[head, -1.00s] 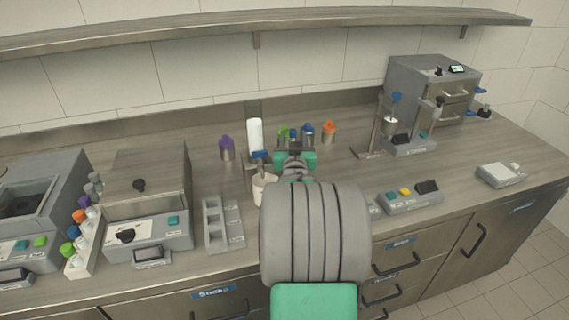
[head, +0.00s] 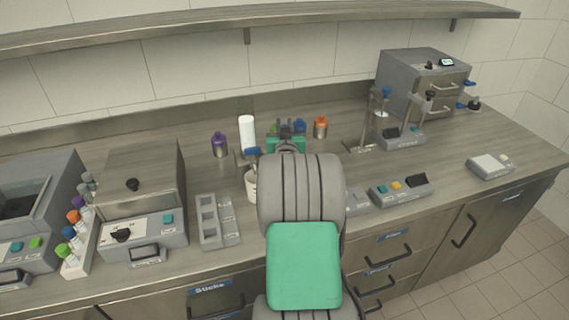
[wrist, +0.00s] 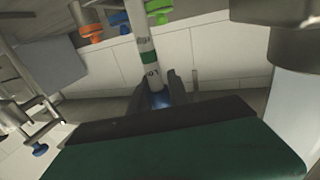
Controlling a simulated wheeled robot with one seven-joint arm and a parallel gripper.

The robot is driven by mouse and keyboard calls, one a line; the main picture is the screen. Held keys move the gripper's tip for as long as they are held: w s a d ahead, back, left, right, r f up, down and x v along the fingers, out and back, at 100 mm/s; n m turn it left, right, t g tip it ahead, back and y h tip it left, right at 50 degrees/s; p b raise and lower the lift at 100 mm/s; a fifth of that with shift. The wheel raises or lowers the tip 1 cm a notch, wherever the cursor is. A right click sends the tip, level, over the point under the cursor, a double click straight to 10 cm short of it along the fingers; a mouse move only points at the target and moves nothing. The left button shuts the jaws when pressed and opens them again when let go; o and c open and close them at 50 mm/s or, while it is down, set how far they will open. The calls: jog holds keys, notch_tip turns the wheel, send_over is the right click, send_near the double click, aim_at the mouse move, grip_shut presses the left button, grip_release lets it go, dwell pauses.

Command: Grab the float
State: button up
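A white upright rod (wrist: 150,72) with a green band and printed letters, apparently the float, shows in the wrist view. My gripper (wrist: 160,88) has its dark fingers spread apart, one on each side of the rod's lower end. I cannot tell whether they touch it. A blue patch shows low between the fingers. In the head view, my gripper (head: 287,129) is at the back of the counter, partly hidden behind my own arm. The float cannot be made out there.
A purple-capped bottle (head: 219,146), a white cylinder (head: 247,133) and an orange-capped bottle (head: 320,127) stand near my gripper. A white cup (head: 251,185) is left of my arm. A stand with a clamp (head: 383,105) is to the right. The shelf (head: 330,22) runs above.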

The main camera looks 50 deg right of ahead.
grip_shut()
dwell(0.9)
